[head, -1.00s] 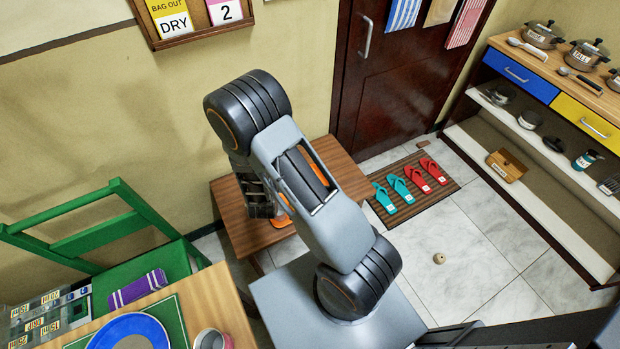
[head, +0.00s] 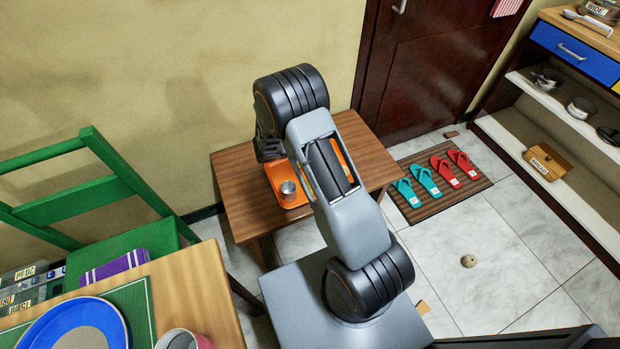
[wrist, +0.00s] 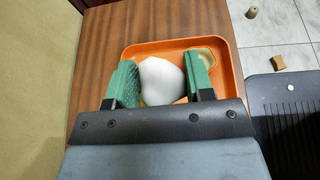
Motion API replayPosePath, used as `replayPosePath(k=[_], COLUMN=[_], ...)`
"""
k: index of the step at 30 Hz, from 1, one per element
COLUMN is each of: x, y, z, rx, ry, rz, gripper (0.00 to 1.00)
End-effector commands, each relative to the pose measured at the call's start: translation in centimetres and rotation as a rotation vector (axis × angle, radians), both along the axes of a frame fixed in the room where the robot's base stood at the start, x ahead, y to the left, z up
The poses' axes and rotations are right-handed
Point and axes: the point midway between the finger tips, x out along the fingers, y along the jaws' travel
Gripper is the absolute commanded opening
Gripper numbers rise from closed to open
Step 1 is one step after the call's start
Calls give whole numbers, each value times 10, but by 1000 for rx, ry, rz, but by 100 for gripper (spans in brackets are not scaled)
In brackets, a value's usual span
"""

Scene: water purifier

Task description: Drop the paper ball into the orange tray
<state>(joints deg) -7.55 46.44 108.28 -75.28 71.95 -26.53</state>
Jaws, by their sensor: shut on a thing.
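The paper ball (wrist: 161,80) is white and rounded, and it sits between the two green finger pads of my gripper (wrist: 160,78) in the wrist view. My gripper is shut on it, with a pad against each side. The orange tray (wrist: 230,88) lies behind and below the ball in that view, so the ball appears over it; the height gap is hard to tell. The tray also shows in the head view (head: 276,178), partly covered by my arm.
The tray rests on a brown wooden table (head: 233,190) against the wall. A green chair (head: 120,195) and a dining table (head: 215,290) are at left. Slippers (head: 424,180) lie on a mat at right.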

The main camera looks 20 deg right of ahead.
Motion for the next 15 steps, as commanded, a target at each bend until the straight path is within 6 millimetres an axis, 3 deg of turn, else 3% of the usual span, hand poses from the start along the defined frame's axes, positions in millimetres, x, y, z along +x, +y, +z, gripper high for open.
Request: replayPosePath(k=[15], x=[0], y=[1], z=[-49], rx=[-1], ry=[1], rz=[3], gripper=[26])
